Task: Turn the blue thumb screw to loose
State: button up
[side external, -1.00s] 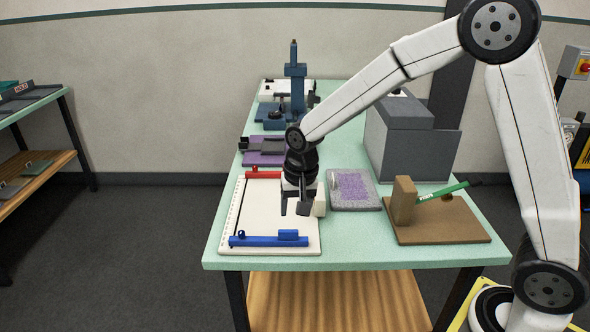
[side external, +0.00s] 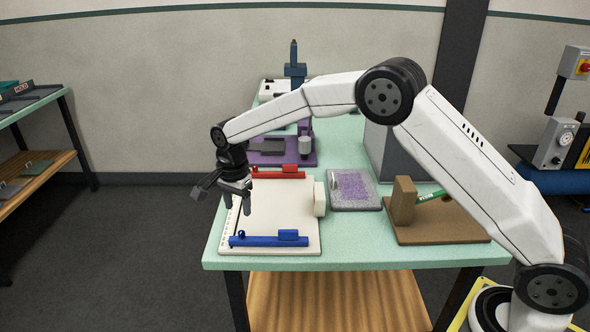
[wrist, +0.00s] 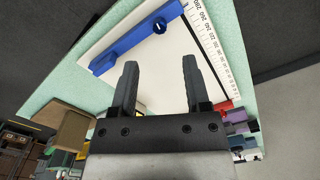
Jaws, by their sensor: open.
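The blue thumb screw (side external: 241,234) is a small round knob at the left end of the blue bar (side external: 268,241), which lies along the near edge of the white board (side external: 275,210).
A red bar (side external: 279,173) lies along the board's far edge, and a pale block (side external: 319,199) stands at its right. A grey tray with purple bristles (side external: 354,189) and a brown stand with a green tool (side external: 440,228) are further right. The board's middle is clear.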

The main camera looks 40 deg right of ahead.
aim_at(241, 232)
jog(key=shift+f, duration=0.15)
jog(key=shift+f, duration=3.75)
grip_shut()
